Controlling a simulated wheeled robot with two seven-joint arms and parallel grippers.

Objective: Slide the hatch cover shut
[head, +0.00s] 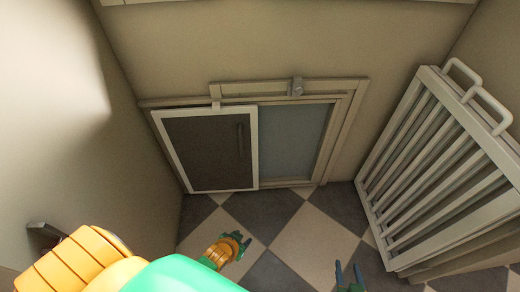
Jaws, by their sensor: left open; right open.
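The hatch cover (200,148) is a dark panel in a white frame, with a vertical dark handle (240,139) near its right edge. It stands over the left part of the hatch frame (337,137) in the far wall. To its right a blue-grey area (291,140) of the hatch shows uncovered. My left gripper (243,242) is open and empty, nearer to me than the cover and below it in the picture. My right gripper (349,267) is open and empty at the bottom edge, right of the left one. Neither touches the cover.
A rail with a small grey block (297,87) runs above the hatch. A white slatted rack (435,170) with looped handles stands at the right. A plain wall (60,120) closes the left side. The checkered floor (310,235) before the hatch is clear.

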